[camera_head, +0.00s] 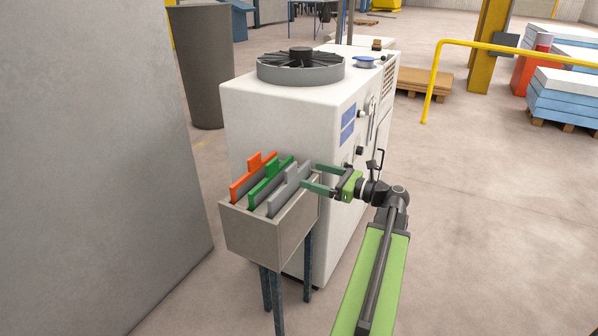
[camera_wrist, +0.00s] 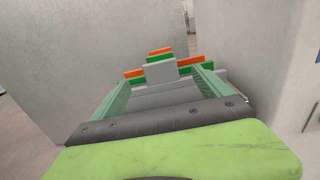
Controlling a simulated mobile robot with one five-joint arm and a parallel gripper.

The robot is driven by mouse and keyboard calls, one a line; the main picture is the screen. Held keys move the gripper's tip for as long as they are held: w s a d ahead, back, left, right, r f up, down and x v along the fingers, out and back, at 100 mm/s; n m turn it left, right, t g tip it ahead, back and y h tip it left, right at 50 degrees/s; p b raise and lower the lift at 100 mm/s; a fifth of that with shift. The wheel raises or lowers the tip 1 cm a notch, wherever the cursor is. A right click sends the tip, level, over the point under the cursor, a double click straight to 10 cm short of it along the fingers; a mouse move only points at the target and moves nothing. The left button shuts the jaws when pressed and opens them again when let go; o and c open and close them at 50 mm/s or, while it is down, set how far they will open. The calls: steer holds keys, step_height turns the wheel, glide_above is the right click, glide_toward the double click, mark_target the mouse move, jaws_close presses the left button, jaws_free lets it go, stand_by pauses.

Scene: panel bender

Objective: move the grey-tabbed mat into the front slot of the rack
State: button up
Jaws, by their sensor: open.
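The rack (camera_head: 250,234) is a grey-beige open-topped box on dark legs beside a white machine. The grey-tabbed mat (camera_head: 290,190) stands upright in it, on the side toward my gripper. The green-tabbed mat (camera_head: 265,188) is behind it and the orange-tabbed mat (camera_head: 250,179) is farthest. My gripper (camera_head: 312,177) is open and empty, its green fingers at the right of the grey-tabbed mat. In the wrist view, the grey tab (camera_wrist: 160,73) shows between the two fingers. I cannot tell whether the fingers touch it. The slot bottoms are hidden.
The white machine (camera_head: 270,110), with a fan on top and controls on its right side, stands close behind the rack. A large grey panel (camera_head: 95,160) fills the left. A yellow rail (camera_head: 435,80) and pallets are farther back. Floor at right is clear.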

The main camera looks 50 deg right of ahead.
steer(key=v, duration=0.9)
stand_by(0.4)
